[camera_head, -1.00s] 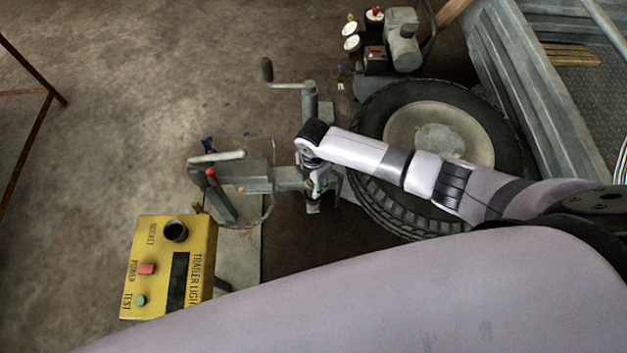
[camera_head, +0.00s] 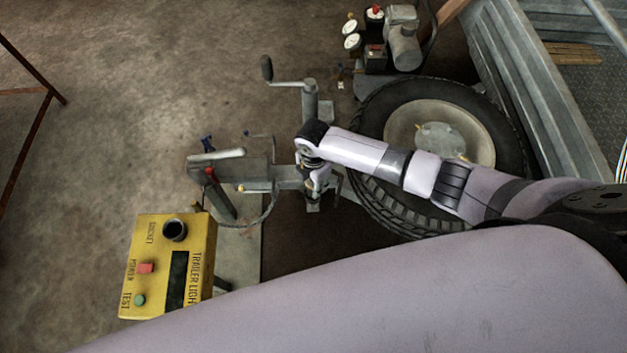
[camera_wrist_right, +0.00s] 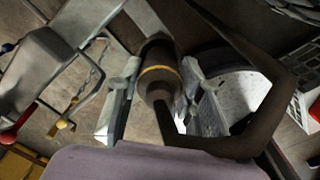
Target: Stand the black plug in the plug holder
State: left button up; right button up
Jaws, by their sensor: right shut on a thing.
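The black plug (camera_wrist_right: 158,58), a dark cylinder with a yellow ring, sits between the two fingers of my right gripper (camera_wrist_right: 160,92) in the right wrist view. The gripper is shut on it. A thick dark cable (camera_wrist_right: 270,120) runs from the plug's near end and bends round to the right. In the head view my right gripper (camera_head: 316,188) points down over the grey trailer drawbar, and the plug is too small and covered to make out. I cannot pick out the plug holder for certain. My left gripper is not in view.
A yellow trailer light tester (camera_head: 205,250) with a round dark socket (camera_head: 174,230) stands at lower left. A crank handle (camera_head: 267,68), a spare wheel (camera_head: 372,110) and a compressor (camera_head: 403,50) are near the arm. Open concrete floor (camera_head: 130,110) lies left.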

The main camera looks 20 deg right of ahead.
jog(key=shift+f+b, duration=0.95)
jog(key=shift+f, duration=0.55)
dwell(0.4)
jog(key=o, duration=1.3)
jog(key=shift+c, duration=0.2)
jog(key=shift+o, duration=0.2)
jog(key=o, duration=0.4)
jog(key=shift+o, duration=0.2)
jog(key=shift+r, duration=0.15)
jog(key=shift+r+p, duration=4.45)
jog(key=shift+p, duration=0.1)
